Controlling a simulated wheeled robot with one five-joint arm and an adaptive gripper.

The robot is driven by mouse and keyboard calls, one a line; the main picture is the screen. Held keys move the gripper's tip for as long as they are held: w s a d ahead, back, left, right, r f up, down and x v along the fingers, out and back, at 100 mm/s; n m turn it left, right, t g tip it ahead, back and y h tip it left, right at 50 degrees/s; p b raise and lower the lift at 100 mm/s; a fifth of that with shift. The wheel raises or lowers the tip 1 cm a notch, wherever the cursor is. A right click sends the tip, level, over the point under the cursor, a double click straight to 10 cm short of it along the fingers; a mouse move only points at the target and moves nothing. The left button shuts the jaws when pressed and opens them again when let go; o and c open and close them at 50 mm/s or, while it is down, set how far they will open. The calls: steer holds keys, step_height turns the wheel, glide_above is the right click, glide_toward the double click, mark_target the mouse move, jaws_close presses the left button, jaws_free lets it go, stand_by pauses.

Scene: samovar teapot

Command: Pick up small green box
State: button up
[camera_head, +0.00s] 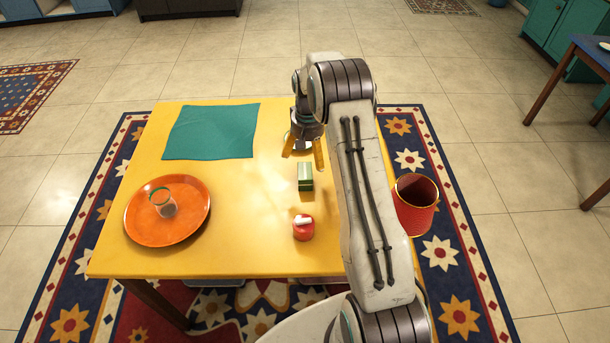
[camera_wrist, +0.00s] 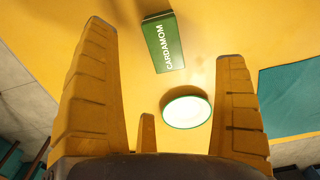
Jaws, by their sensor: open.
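The small green box (camera_head: 305,177) lies on the yellow table (camera_head: 240,255), right of its middle. In the wrist view the box (camera_wrist: 165,42) shows white lettering, "CARDAMOM", and sits ahead between the fingertips, apart from both. My gripper (camera_head: 304,155) is open and empty, pointing down just behind the box from the head view. Its two yellow fingers (camera_wrist: 163,40) are wide apart in the wrist view. A white round dish with a green rim (camera_wrist: 187,110) sits between the fingers, closer to the palm than the box. In the head view my gripper mostly hides it.
A small red pot with a white top (camera_head: 303,229) stands in front of the box. An orange tray (camera_head: 140,232) holds a clear glass (camera_head: 163,203) at left. A teal cloth (camera_head: 212,131) lies at the back. A red bin (camera_head: 415,205) stands on the floor at right.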

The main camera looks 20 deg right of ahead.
mark_target(308, 170)
step_height(308, 170, down, 2)
steer(key=shift+d+f, duration=0.15)
steer(key=shift+f, duration=0.1)
steer(key=shift+f+p, duration=1)
steer(key=shift+f, duration=1.9)
steer(key=c, duration=1.3)
